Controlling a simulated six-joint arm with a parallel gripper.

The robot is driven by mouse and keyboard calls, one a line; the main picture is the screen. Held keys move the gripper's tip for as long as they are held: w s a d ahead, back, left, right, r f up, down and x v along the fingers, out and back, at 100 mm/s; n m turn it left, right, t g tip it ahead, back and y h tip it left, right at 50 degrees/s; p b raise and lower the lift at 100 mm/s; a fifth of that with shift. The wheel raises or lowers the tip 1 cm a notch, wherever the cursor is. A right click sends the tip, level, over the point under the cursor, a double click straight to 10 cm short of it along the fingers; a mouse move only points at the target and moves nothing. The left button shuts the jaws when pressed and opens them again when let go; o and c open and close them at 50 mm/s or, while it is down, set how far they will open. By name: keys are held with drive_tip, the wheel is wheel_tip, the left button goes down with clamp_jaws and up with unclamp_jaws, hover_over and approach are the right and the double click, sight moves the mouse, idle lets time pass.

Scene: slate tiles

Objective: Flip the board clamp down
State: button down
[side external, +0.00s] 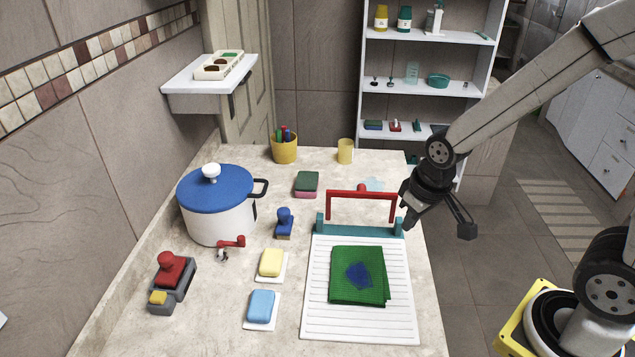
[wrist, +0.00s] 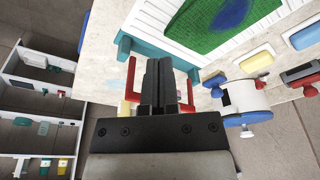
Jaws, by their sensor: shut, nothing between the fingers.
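The white ridged board (side external: 316,310) lies on the counter. Its board clamp has a teal base bar (side external: 340,229) across the board's far end and a red U-shaped bar (side external: 362,193) standing upright above it, with a small red knob on top. A green cloth with a blue patch (side external: 358,275) lies on the board. My gripper (side external: 408,222) is shut and empty, close to the clamp's right end in the side view. In the wrist view my shut fingers (wrist: 161,65) cover the middle of the red bar (wrist: 130,78); I cannot tell whether they touch it.
A blue-lidded pot (side external: 218,205), a blue-handled stamp (side external: 284,222), yellow (side external: 271,263) and blue (side external: 262,306) sponges and a red-knobbed grey tool (side external: 171,280) stand left of the board. A green-pink sponge (side external: 306,184), pen cup (side external: 285,148) and yellow cup (side external: 345,151) stand behind.

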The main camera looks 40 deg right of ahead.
drive_tip(key=w+d+r+m, duration=0.1)
drive_tip(key=w, duration=0.3)
drive_tip(key=w+d+r+m+g, duration=0.1)
drive_tip(key=w, duration=0.3)
drive_tip(key=w+d+r+m+g, duration=0.1)
drive_tip(key=w+r, duration=0.1)
drive_tip(key=w, duration=0.2)
drive_tip(key=shift+r, duration=0.1)
drive_tip(key=w+d+r+m+g+y, duration=0.1)
drive_tip(key=w+d+r+m, duration=0.3)
drive_tip(key=w, duration=0.6)
drive_tip(key=shift+d+r+g, duration=0.5)
drive_tip(key=shift+d+g, duration=0.1)
drive_tip(key=shift+d, duration=0.05)
drive_tip(key=shift+w+f, duration=0.1)
drive_tip(key=shift+f, duration=0.05)
drive_tip(key=s+a+f, duration=0.3)
drive_tip(key=s+f, duration=0.1)
drive_tip(key=f, duration=0.5)
drive_tip(key=shift+s+a+f, duration=0.3)
drive_tip(key=shift+s+a, duration=0.1)
